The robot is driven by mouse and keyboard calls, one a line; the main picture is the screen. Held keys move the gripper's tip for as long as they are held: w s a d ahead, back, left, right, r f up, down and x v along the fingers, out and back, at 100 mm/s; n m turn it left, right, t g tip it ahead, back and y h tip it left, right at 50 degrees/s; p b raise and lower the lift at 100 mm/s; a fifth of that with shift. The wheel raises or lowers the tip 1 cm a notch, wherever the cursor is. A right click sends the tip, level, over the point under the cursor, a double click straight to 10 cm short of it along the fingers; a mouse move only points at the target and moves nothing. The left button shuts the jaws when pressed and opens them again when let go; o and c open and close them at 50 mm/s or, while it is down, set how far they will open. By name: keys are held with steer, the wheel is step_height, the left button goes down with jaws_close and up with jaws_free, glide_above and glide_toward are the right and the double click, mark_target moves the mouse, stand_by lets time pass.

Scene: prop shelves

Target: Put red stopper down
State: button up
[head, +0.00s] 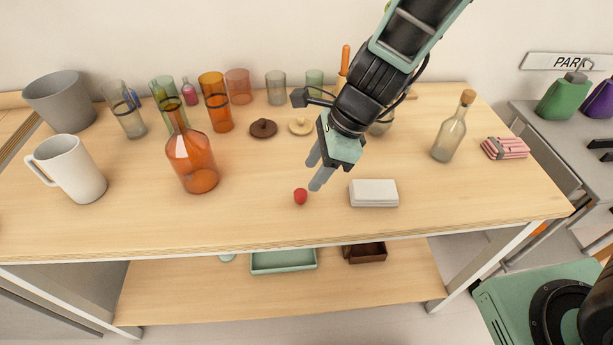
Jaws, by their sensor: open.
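The red stopper (300,196) is a small red round piece on the light wooden table top (250,215), near the middle of the front half. My gripper (316,174) is open, its two grey fingers pointing down and to the left. In the picture its fingertips are just above and to the right of the stopper. There is a visible gap between the stopper and the fingers, and nothing shows between them.
A white box (374,193) lies right of the gripper. An orange bottle (192,160) and white mug (72,168) stand left. Several glasses and two lids (263,128) are behind. A clear corked bottle (449,135) stands right. The front middle is clear.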

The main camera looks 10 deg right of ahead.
steer(key=p+v, duration=0.1)
steer(key=v, duration=0.5)
steer(key=s+d+r+n+h, duration=0.2)
steer(key=s+n, duration=0.6)
steer(key=n, duration=0.5)
steer(key=s+d+r+n+h, duration=0.2)
steer(key=s+r+n, duration=0.1)
steer(key=s+n, duration=0.6)
steer(key=n, duration=0.4)
steer(key=shift+s+d+r, duration=0.25)
steer(key=shift+d+r, duration=0.05)
steer(key=shift+r, duration=0.05)
steer(key=shift+a, duration=0.1)
